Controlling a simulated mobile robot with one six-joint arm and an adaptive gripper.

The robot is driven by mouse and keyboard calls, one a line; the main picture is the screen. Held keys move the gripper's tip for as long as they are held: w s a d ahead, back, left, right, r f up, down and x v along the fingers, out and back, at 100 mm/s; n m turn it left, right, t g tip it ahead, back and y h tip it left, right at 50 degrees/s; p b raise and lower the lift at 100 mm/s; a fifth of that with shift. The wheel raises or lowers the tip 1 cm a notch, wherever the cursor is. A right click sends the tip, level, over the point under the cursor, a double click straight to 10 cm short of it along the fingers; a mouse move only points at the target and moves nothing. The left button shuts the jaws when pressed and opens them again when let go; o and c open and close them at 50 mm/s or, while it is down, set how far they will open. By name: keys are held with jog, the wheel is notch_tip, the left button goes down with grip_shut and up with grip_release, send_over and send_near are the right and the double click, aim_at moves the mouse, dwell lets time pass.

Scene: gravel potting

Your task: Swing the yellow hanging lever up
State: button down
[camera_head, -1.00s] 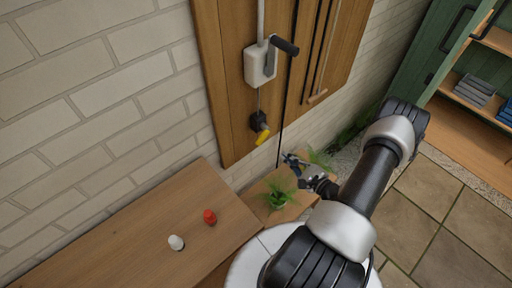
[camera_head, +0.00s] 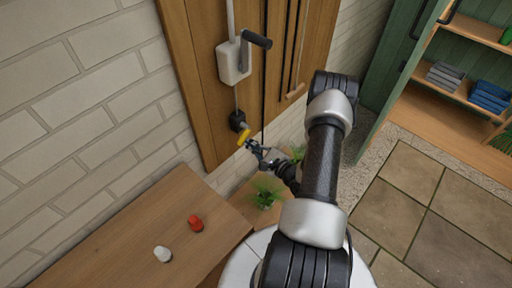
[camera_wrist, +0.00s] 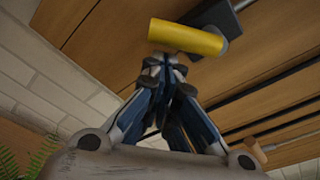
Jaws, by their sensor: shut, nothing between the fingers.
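In the wrist view the yellow lever (camera_wrist: 186,37) lies just beyond my fingertips, close to crosswise. My gripper (camera_head: 251,147) is right beside the lever's lower part in the head view. In the wrist view my gripper (camera_wrist: 163,63) has its fingertips together, with nothing between them. I cannot tell whether the tips touch the lever.
A white box with a black crank handle (camera_head: 233,62) is on the panel above the lever. A wooden bench (camera_head: 130,235) below carries a red knob (camera_head: 195,223) and a white knob (camera_head: 162,254). A green plant (camera_head: 266,192) stands below my gripper. Open paving is at right.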

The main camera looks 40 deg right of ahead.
jog(key=shift+a+r, duration=0.2)
jog(key=shift+a+r+m+p, duration=0.1)
jog(key=shift+a+m+p, duration=0.3)
jog(key=shift+m, duration=0.3)
dwell(0.5)
jog(key=shift+a+r, duration=0.1)
jog(key=shift+s+a+r+p, duration=0.1)
jog(key=shift+a+r+p, duration=0.4)
jog(key=shift+a+p, duration=0.35)
dwell(0.3)
